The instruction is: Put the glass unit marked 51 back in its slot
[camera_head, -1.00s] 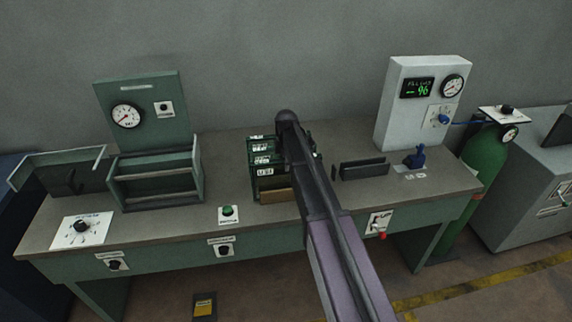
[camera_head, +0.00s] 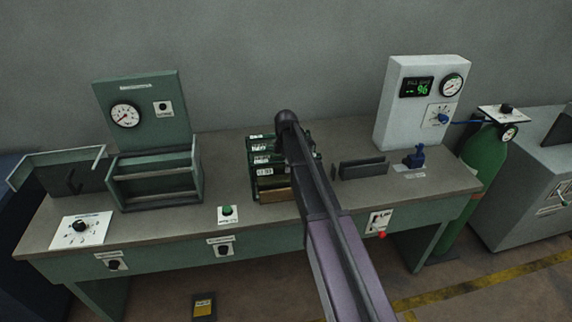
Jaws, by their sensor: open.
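A green rack (camera_head: 252,190) stands in the middle of the bench, with several dark glass units (camera_head: 263,158) in it that carry white labels. The labels are too small to read, so I cannot tell which unit is marked 51 or which slot is its own. My arm crosses in front of the right part of the rack and hides it. My gripper is hidden behind my arm, so its place relative to the units does not show.
Dark upright plates (camera_head: 362,168) and a blue clamp-like fitting (camera_head: 415,158) stand right of the rack. A white gauge box (camera_head: 420,110) is behind them. A green slotted frame (camera_head: 155,175) stands to the left. Bare bench top (camera_head: 225,180) lies between frame and rack.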

